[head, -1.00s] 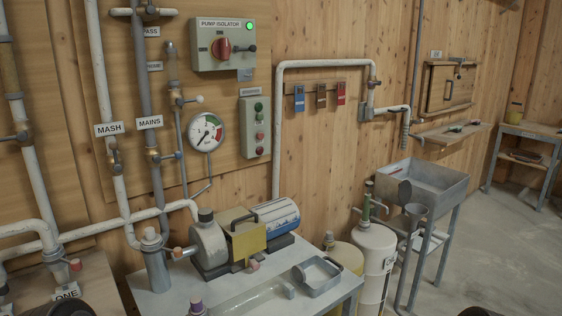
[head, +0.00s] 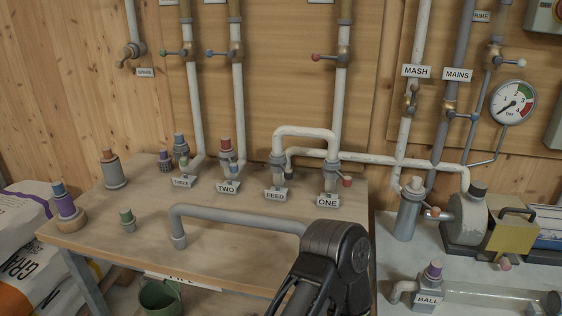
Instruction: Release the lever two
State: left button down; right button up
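The TWO label (head: 228,187) sits on a capped socket on the wooden bench, with an orange-red cap (head: 224,144) above it. A white pipe (head: 239,110) rises behind it to a brass valve (head: 237,54). That valve's blue-tipped lever (head: 211,54) lies level, pointing left across the pipe. No gripper touches it. A black arm part of mine rises from the bottom, right of centre, in front of the bench. No fingertips show, so neither gripper is in view.
Neighbouring valves carry a green-tipped lever (head: 164,53) and a red-tipped lever (head: 316,57). Capped fittings stand at the left. A pump (head: 470,220) and gauge (head: 514,102) are at the right.

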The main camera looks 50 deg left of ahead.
aim_at(234, 167)
jog(key=u, duration=2)
jog(key=j+z, duration=0.45)
jog(key=k+j+z, duration=0.15)
jog(key=j+z, duration=0.15)
jog(key=z, duration=0.2)
jog(key=k+j+z, duration=0.2)
jog(key=z, duration=0.25)
jog(key=j, duration=0.1)
